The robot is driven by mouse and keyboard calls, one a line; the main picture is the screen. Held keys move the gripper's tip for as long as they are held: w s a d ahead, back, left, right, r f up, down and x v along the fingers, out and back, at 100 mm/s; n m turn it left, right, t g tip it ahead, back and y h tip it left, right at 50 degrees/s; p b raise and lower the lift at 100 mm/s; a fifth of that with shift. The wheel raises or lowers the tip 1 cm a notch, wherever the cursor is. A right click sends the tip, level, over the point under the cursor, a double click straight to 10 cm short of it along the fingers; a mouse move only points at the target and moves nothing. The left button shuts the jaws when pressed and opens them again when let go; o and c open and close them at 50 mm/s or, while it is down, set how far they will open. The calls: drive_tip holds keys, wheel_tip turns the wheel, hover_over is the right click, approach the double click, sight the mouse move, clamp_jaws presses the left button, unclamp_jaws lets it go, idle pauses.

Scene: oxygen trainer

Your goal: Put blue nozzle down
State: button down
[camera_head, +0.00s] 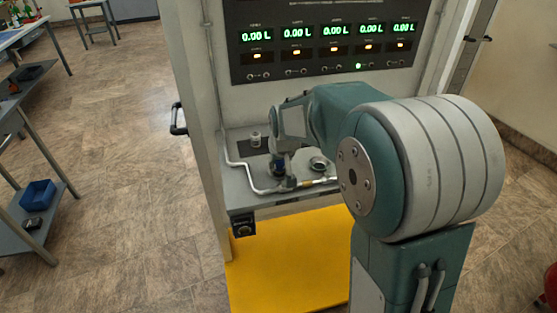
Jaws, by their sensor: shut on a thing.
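My gripper (281,157) points down over the grey shelf (240,183) of the trainer cabinet. It is shut on a small dark blue piece, the blue nozzle (278,169), at shelf height. The nozzle is small and partly covered by the fingers. I cannot tell whether its underside touches the shelf. A pale bent pipe (258,190) with a metal fitting runs along the front of the shelf, just in front of the nozzle.
A small clear cup-like piece (255,139) stands behind left on a dark pad. A round metal fitting (318,163) is right of my gripper. A display panel (330,45) rises behind. A blue bin (37,194) sits on a side table at far left.

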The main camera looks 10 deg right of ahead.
drive_tip(key=shift+c, duration=1.9)
unclamp_jaws()
drive_tip(key=shift+a, duration=0.1)
drive_tip(key=shift+a+f, duration=0.1)
drive_tip(key=shift+a, duration=0.1)
drive_tip(key=shift+d+r, duration=0.1)
drive_tip(key=shift+r, duration=0.35)
drive_tip(key=v, duration=1.2)
drive_tip(key=s+f+t, duration=0.1)
drive_tip(key=s+f, duration=0.1)
drive_tip(key=s, duration=2.1)
drive_tip(key=shift+s, duration=0.35)
